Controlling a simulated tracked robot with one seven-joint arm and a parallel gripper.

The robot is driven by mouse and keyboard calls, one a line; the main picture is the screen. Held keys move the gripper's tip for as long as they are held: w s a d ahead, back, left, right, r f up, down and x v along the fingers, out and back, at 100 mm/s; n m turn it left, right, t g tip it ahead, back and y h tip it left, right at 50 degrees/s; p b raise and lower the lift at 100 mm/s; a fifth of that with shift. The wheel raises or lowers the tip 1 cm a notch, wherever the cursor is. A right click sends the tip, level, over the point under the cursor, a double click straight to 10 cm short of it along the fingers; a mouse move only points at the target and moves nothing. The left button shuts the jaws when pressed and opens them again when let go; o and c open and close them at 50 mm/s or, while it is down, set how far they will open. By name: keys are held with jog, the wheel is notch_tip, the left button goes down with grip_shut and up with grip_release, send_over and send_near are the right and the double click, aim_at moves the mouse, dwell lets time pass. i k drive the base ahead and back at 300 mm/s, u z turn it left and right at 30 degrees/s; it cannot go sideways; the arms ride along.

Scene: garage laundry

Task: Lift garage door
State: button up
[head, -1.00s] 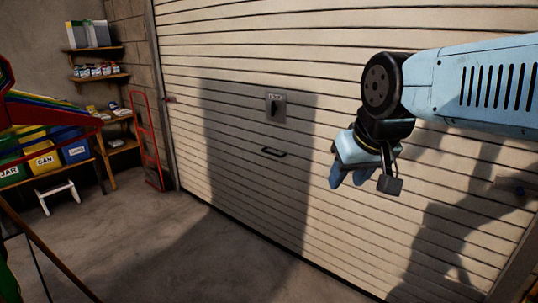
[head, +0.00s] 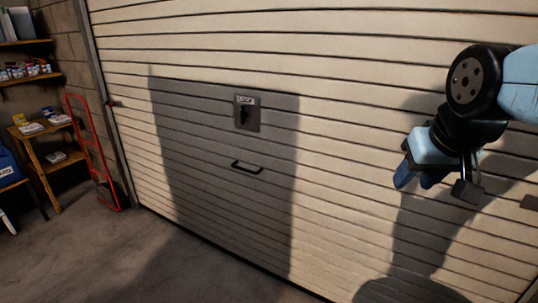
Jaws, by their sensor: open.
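The garage door (head: 330,65) is a cream slatted roller door filling most of the head view. Its bottom edge meets the floor. A grey lock plate (head: 246,113) labelled LOCK, with a dark keyhole or handle piece, sits near the middle of the door. Below it is a black bar handle (head: 247,168), fixed horizontally. My gripper (head: 417,183) is at the right with blue fingers pointing down, open, and nothing shows between them. It appears to the right of the handle and apart from it.
A red hand truck (head: 92,150) leans by the door's left edge. Wooden shelves (head: 48,160) with small items stand in the left corner. The concrete floor (head: 190,262) in front of the door is clear.

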aim_at(303, 193)
jog(key=u, duration=0.1)
jog(key=i, duration=1.05)
jog(key=u, duration=0.65)
jog(key=k, duration=0.85)
jog(key=u, duration=0.15)
jog(key=i, duration=1.4)
